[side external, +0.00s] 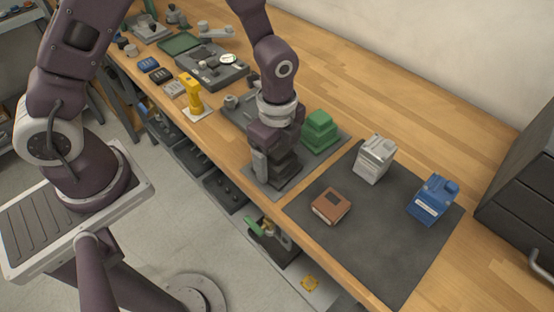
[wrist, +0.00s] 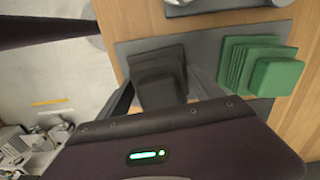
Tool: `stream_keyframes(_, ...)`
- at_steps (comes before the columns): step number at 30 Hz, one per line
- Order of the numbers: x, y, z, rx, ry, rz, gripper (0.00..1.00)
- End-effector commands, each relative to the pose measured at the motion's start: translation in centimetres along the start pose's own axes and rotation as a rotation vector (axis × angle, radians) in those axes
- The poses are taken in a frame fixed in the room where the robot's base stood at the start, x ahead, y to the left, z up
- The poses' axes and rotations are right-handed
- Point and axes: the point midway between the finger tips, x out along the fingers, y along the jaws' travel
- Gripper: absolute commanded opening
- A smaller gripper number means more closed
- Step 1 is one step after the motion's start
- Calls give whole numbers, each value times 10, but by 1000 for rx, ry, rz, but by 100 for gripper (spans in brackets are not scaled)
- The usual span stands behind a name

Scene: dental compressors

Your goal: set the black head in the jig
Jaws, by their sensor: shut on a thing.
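The black head (wrist: 158,78) is a dark, stepped block between my two fingers in the wrist view. In the side external view the black head (side external: 284,168) is partly hidden under my gripper (side external: 276,152). My gripper, also seen in the wrist view (wrist: 163,96), points down and is shut on the head. The head is at or just above a dark grey plate (side external: 340,142); I cannot tell whether it touches. A green stepped block (side external: 319,132) stands on the same plate, right of the head. I cannot tell for certain which fixture is the jig.
A dark mat (side external: 370,240) holds a brown box (side external: 331,206), a white-grey unit (side external: 375,158) and a blue unit (side external: 433,198). A yellow stand (side external: 191,94) and a grey case (side external: 213,70) are at the upper left. Dark drawers (side external: 525,165) stand far right.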

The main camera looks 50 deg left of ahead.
Motion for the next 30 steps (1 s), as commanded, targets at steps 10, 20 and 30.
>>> stream_keyframes(10,-45,-2,-1,0,4,-8,3)
stream_keyframes(20,-98,-12,9,1,1,-2,3)
stream_keyframes(30,-92,-92,108,52,1,-1,3)
